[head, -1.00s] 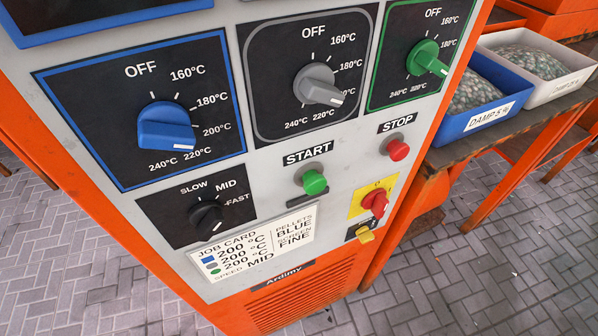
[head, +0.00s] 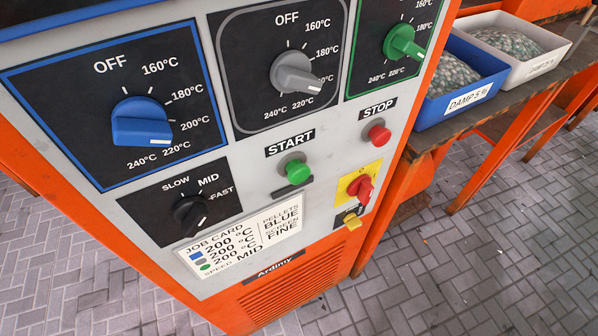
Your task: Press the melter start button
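The melter's panel fills the left and middle of the head view. The green start button (head: 298,171) sits below the START label (head: 290,143) in the middle of the panel. It stands out from the panel, and a small dark bar (head: 293,188) lies just under it. The red stop button (head: 379,136) is to its upper right. My gripper is not in view, and nothing covers the start button.
Above are the blue (head: 142,122), grey (head: 296,74) and green (head: 402,43) heat knobs. Pellet bins (head: 465,85) stand on a bench at right.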

